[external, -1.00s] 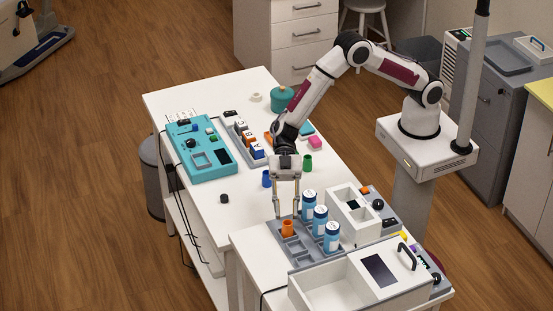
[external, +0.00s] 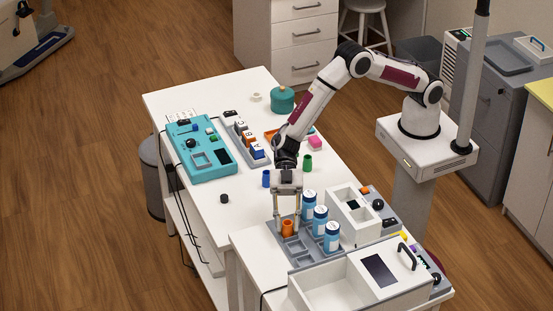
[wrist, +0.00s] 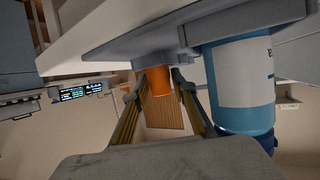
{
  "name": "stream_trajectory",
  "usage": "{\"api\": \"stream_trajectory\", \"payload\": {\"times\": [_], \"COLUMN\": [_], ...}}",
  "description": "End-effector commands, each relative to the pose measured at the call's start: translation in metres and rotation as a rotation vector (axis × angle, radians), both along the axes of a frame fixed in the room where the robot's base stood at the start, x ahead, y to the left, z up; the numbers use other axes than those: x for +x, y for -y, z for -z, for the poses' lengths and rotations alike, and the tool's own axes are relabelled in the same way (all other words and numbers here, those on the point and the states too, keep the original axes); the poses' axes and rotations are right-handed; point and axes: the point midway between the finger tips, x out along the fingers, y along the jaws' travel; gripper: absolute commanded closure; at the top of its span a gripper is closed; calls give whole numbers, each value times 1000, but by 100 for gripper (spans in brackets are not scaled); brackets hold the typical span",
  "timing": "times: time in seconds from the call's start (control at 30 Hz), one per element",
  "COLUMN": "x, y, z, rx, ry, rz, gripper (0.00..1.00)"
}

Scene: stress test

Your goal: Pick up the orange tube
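The orange tube (external: 287,228) stands upright in a slot of the grey rack (external: 298,249) at the near part of the workspace. My gripper (external: 287,231) points down over it, with one finger on each side. In the wrist view the orange tube (wrist: 159,81) lies between the two fingertips (wrist: 160,82). The fingers look spread wider than the tube, so the gripper is open. Whether a fingertip touches the tube is not clear. The tube's lower part is hidden in the rack.
Blue-and-white bottles (external: 320,218) stand in the rack close to the right finger; one is large in the wrist view (wrist: 242,85). A white box (external: 352,212) is farther right. Blue (external: 266,178) and green (external: 307,163) cylinders stand behind. The table's left middle is mostly clear.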

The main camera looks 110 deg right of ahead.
Motion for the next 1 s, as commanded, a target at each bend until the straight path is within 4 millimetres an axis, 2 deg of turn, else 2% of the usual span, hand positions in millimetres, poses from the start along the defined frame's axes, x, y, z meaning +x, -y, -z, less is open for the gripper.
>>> {"api": "stream_trajectory", "payload": {"times": [0.6,0.7,1.0], "x": [2,2,2], "y": [-5,-5,-5], "z": [2,2,2], "rx": [0,0,1], "ry": [0,0,0], "rz": [0,0,0], "gripper": [74,94,94]}}
